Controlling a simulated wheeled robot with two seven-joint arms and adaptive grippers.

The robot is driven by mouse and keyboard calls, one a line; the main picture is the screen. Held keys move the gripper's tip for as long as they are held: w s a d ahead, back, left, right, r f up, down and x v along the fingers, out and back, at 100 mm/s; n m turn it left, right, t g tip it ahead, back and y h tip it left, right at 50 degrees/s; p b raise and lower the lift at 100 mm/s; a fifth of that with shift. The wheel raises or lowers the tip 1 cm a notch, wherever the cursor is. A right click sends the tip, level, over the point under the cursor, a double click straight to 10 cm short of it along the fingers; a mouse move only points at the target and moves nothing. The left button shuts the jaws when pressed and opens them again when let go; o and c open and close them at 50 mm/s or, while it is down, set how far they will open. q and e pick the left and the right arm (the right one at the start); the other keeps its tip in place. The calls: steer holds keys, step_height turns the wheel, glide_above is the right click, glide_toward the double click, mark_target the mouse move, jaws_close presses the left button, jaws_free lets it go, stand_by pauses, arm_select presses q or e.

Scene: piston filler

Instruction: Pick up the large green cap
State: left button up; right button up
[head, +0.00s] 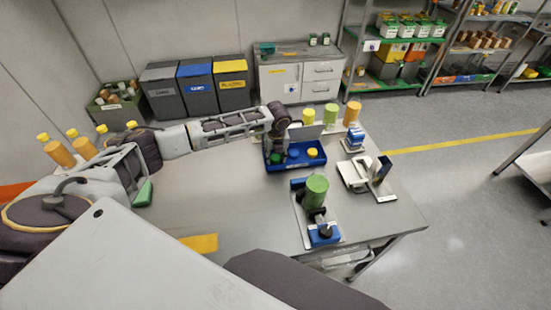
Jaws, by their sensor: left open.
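A blue tray (306,163) stands on the table and holds caps. A green cap (276,158) lies in its left part, a blue cap (293,154) in the middle and a yellow cap (312,153) at the right. My left gripper (276,150) reaches in from the left and points down over the left part of the tray. It is open, right above the green cap and partly hiding it. I cannot tell whether the fingers touch the cap. My right gripper is out of view.
The piston filler (321,230) with a green cylinder (317,186) stands in front of the tray. Several yellow, green and orange containers (331,113) stand behind it. A white device (355,174) is to the right. The table's (235,215) front middle is mostly clear.

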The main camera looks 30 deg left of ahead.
mark_target(276, 157)
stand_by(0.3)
arm_select(q)
steer(key=c, duration=0.4)
steer(key=shift+o, duration=0.2)
step_height(276, 157, up, 18)
steer(key=shift+b, duration=0.35)
stand_by(0.4)
steer(key=shift+r, duration=0.1)
stand_by(0.4)
